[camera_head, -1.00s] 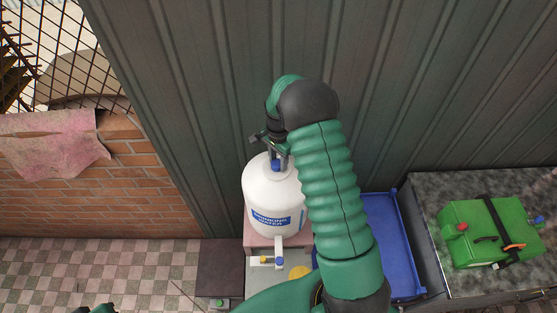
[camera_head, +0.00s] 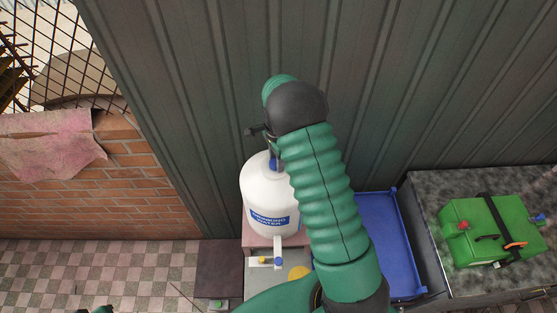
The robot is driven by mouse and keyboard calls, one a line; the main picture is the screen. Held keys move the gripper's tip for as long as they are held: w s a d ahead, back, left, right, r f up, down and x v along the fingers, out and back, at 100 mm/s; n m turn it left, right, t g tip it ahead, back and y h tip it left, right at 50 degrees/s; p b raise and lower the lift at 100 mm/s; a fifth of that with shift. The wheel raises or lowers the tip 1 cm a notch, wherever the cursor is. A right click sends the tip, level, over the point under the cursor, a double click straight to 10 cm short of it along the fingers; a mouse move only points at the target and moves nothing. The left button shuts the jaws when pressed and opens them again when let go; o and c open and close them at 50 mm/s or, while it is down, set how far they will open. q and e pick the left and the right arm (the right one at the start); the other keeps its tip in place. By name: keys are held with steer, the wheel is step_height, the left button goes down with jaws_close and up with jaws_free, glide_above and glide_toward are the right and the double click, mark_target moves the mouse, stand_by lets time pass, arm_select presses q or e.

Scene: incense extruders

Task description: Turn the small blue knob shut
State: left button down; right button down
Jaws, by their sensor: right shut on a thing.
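A white rounded water container (camera_head: 267,195) with a blue label stands upright against the wall, left of my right arm. A small blue knob (camera_head: 273,165) sits on its top. My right gripper (camera_head: 272,156) comes down over the container's top and is shut on the blue knob; my wrist and forearm hide much of the fingers. Another small blue knob (camera_head: 278,261) and a yellow one (camera_head: 263,260) sit on the white tap below the container. Only a bit of my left gripper (camera_head: 97,309) shows at the bottom left edge; its fingers cannot be made out.
A blue tray (camera_head: 385,225) lies right of my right arm. A green case (camera_head: 490,228) with a black strap rests on the dark stone counter (camera_head: 440,190) at the right. A corrugated wall (camera_head: 200,90) stands close behind. A brick wall and chequered floor are at the left.

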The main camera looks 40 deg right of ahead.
steer(key=m, duration=0.4)
steer(key=shift+w+a+r+m, duration=0.15)
steer(key=shift+w+a+m, duration=0.05)
steer(key=shift+a+m, duration=0.1)
steer(key=m, duration=0.5)
steer(key=shift+r, duration=0.15)
steer(key=m+p, duration=0.1)
steer(key=m, duration=0.4)
arm_select(q)
steer(key=shift+s+a+r, duration=0.1)
steer(key=shift+a+r, duration=0.35)
steer(key=shift+r, duration=0.15)
arm_select(e)
steer(key=m, duration=0.5)
steer(key=shift+m, duration=0.3)
steer(key=shift+w, duration=0.1)
steer(key=c, duration=1.1)
jaws_free()
steer(key=shift+o, duration=1)
arm_select(q)
steer(key=shift+w+f, duration=0.1)
steer(key=shift+w, duration=0.25)
arm_select(e)
steer(key=shift+f, duration=0.2)
